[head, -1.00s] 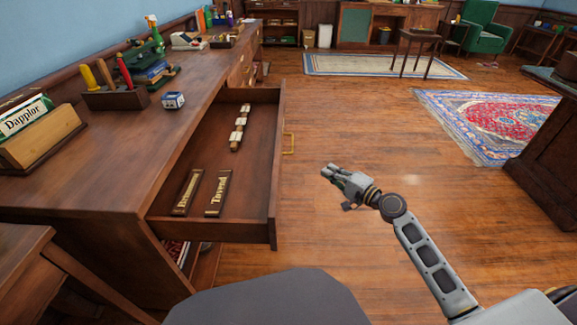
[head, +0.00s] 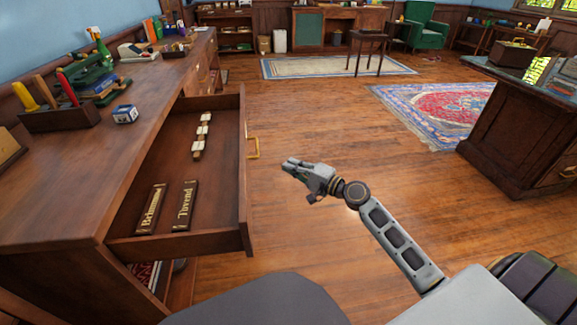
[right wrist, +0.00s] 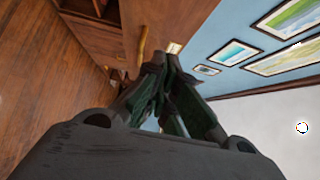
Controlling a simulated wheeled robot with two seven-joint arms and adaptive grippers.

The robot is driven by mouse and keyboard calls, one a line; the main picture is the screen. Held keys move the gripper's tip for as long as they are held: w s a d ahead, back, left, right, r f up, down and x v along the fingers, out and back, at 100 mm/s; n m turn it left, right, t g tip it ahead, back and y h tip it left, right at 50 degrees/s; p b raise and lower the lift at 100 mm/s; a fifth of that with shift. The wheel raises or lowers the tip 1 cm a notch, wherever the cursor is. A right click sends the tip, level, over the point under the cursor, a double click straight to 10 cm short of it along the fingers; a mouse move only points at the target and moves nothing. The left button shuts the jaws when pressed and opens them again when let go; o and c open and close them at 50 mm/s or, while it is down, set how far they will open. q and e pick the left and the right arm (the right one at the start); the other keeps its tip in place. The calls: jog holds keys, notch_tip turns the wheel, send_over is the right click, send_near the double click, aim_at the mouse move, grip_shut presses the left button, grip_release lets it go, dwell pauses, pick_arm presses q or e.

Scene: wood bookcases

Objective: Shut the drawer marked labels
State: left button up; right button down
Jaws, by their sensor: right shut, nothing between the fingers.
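A wooden drawer (head: 244,185) stands pulled well out from the long desk, with a brass handle (head: 253,148) on its front. Inside lie two dark nameplates (head: 168,207) and several small cream-and-brown pieces (head: 201,137). Its marking cannot be read. My right gripper (head: 288,166) is shut and empty, in front of the drawer front and a little right of the handle, apart from it. In the right wrist view its fingertips (right wrist: 166,58) point toward a wooden front with a brass handle (right wrist: 143,42) and a small pale plate (right wrist: 174,47). My left gripper is not in view.
The desk top (head: 95,165) bears a tool rack (head: 60,117), a small blue-white box (head: 125,114) and books. Open wooden floor (head: 330,130) lies right of the drawer. A dark cabinet (head: 515,140) and a red-blue rug (head: 430,112) are farther right.

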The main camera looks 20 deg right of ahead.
jog(key=s+a+x, duration=0.1)
jog(key=a+x, duration=0.1)
jog(key=x, duration=1)
jog(key=shift+s+a, duration=0.2)
dwell(0.4)
dwell(0.4)
